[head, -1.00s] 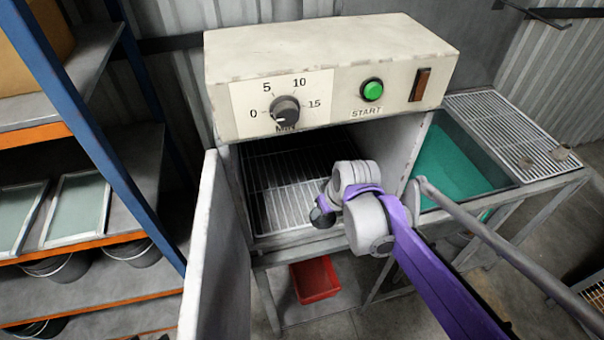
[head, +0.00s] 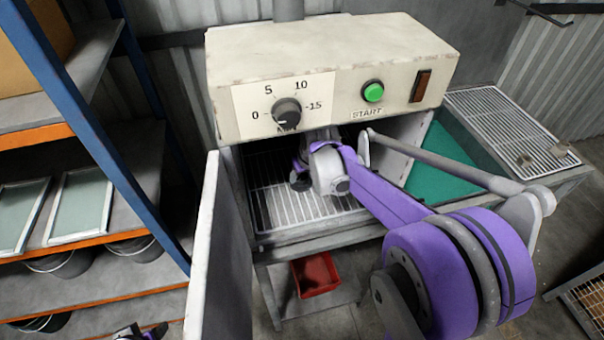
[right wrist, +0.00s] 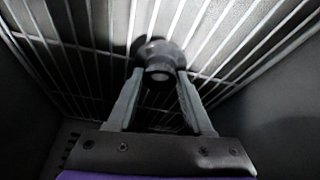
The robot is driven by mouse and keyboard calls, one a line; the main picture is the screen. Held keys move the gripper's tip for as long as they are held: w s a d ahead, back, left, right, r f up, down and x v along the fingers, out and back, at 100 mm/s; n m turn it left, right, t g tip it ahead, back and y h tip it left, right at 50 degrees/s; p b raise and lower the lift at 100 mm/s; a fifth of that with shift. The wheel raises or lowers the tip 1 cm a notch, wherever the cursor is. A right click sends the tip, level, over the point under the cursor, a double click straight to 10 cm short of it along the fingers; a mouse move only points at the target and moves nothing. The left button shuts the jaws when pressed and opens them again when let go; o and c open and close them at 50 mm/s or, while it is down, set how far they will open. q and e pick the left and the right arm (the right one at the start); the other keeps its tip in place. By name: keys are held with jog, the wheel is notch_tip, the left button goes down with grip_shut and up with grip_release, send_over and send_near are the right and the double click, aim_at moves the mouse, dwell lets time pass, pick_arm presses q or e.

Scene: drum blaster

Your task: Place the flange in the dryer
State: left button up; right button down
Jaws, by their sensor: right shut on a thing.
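The dryer (head: 335,62) is a worn cream box with a dial, a green START button and a switch. Its door (head: 221,255) stands open on the left, showing a wire rack (head: 275,205) inside. My right arm reaches into the chamber, its gripper (right wrist: 158,85) over the rack, partly hidden in the head view. A small part of my left gripper (head: 140,333) shows at the bottom edge.
A teal-filled basin (head: 440,170) with a metal grate (head: 510,125) stands right of the dryer. A red bin (head: 315,274) is below. Blue-and-orange shelving (head: 100,130) with framed screens stands on the left. The chamber's side walls are close around my right gripper.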

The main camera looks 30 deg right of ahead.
jog(key=shift+s, duration=0.15)
jog(key=c, duration=0.8)
grip_release()
jog(key=shift+f, duration=0.2)
jog(key=o, duration=0.5)
jog(key=shift+r, duration=0.1)
